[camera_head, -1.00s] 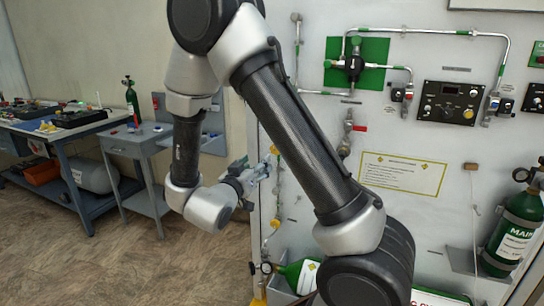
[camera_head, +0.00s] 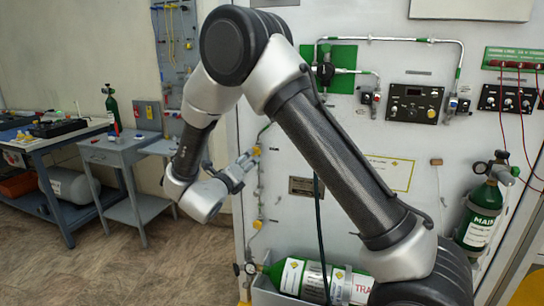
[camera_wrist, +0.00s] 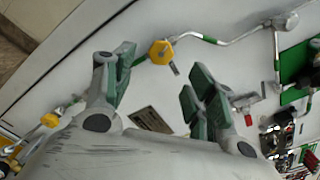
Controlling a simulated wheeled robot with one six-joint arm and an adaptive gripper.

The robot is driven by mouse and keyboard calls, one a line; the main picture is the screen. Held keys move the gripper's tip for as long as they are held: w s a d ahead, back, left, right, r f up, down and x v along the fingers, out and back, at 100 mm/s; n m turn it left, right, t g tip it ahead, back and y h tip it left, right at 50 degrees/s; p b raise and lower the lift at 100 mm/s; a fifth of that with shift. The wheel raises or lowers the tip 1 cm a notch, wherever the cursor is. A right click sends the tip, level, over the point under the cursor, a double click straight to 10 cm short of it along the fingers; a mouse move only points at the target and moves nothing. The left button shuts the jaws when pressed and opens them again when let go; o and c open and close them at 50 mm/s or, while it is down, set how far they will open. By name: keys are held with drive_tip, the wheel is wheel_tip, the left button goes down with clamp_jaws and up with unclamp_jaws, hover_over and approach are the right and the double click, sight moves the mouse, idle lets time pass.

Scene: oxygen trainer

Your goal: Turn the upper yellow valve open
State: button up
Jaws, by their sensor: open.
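The upper yellow valve (camera_head: 256,151) sits on a thin pipe near the left edge of the white wall panel. A lower yellow valve (camera_head: 257,224) is further down the same pipe and also shows at the left of the wrist view (camera_wrist: 50,120).
A green TRA-labelled cylinder (camera_head: 310,279) lies in a tray below. A small plate (camera_head: 301,186) is right of the pipe. A green upright cylinder (camera_head: 482,213) stands at right. Grey side table (camera_head: 118,148) and workbench (camera_head: 50,142) stand left. Floor between is clear.

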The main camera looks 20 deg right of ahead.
sight(255, 153)
drive_tip(key=w+d+m, duration=0.1)
drive_tip(key=w+m, duration=0.1)
drive_tip(key=w+d+m, duration=0.3)
drive_tip(key=w+m, duration=0.1)
drive_tip(key=shift+w+d+m, duration=0.3)
drive_tip(key=shift+d+m, duration=0.1)
drive_tip(key=c, duration=1)
